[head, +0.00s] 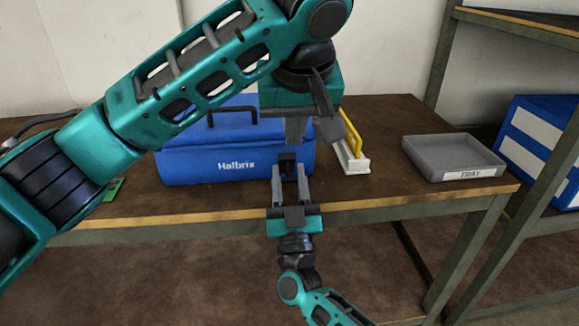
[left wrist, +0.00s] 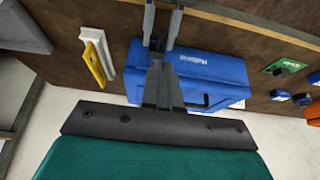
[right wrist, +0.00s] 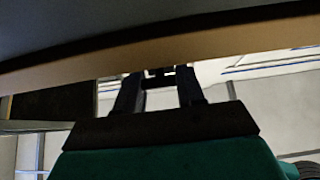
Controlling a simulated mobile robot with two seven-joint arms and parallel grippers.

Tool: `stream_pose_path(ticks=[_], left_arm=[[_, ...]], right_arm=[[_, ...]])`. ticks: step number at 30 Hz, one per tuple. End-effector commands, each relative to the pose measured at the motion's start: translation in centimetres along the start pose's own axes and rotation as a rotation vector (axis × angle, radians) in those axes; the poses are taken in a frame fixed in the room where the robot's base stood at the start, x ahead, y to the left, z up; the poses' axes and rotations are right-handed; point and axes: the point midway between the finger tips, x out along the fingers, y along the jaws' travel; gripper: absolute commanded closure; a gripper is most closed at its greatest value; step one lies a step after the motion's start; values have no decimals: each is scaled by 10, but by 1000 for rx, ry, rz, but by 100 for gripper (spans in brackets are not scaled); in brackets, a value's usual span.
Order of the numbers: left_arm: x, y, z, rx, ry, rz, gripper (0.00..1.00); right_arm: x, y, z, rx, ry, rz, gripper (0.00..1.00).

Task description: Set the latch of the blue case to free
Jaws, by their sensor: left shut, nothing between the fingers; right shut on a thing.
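The blue case (head: 195,168), marked Halbrix, stands on the table with its black handle (head: 232,108) on top. My right gripper (head: 289,169) is at the right part of the case's front, its fingers on either side of a small black latch (head: 287,159). The latch also shows between those fingers in the left wrist view (left wrist: 157,43). My left gripper (head: 297,135) is shut and empty, above the case's right end; it shows in the left wrist view (left wrist: 162,62). My left arm hides part of the case's top. The latch's setting is too small to tell.
A white block with a yellow handle (head: 353,141) stands just right of the case. A grey tray (head: 452,175) is farther right on the table (head: 385,190). A green piece (head: 113,188) lies at the left. A blue-and-white box (head: 540,140) sits on the shelf at the right.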

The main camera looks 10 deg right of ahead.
Motion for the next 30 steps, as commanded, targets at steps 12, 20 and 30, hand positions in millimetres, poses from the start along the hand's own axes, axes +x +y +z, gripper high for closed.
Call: stream_pose_path(ticks=[12,20,30], left_arm=[[88,-1,0,0,0,-2,100],[114,0,1,1,0,0,100],[117,0,1,2,1,2,100]], right_arm=[[-2,0,2,-1,-6,-2,100],[-2,0,2,-1,-6,-2,100],[-2,0,2,-1,-6,-2,100]])
